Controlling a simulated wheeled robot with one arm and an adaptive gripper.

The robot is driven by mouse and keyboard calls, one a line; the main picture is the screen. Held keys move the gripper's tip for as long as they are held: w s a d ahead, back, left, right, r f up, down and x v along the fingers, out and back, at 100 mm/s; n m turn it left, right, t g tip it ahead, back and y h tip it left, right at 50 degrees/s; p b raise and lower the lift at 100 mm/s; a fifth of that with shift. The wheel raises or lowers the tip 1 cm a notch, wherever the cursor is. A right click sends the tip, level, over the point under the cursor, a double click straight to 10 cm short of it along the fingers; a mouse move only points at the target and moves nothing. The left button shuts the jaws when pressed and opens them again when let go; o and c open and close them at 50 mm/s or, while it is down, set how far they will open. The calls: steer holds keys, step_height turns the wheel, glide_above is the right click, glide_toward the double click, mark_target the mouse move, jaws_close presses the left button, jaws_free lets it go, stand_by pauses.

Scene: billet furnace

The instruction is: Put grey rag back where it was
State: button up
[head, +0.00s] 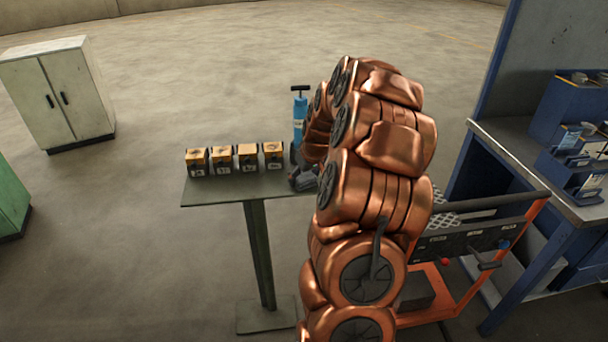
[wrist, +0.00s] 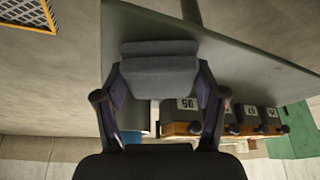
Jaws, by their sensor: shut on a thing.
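The grey rag (wrist: 160,72) shows in the wrist view as a folded grey pad between my fingertips. My gripper (wrist: 160,98) is shut on it, with one finger at each side. In the head view my gripper (head: 303,178) is at the right end of the narrow table (head: 228,190), partly behind my arm. I cannot make out the rag clearly there. I cannot tell whether the rag touches the tabletop or hangs just above it.
Several orange-and-black numbered boxes (head: 222,160) stand in a row on the table, left of my gripper. A blue pump-like cylinder (head: 300,118) stands behind it. An orange-framed cart (head: 480,250) and blue workbench (head: 550,170) are at right. A pale cabinet (head: 60,92) stands far left.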

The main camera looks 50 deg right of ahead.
steer(key=shift+f, duration=0.15)
steer(key=o, duration=1.1)
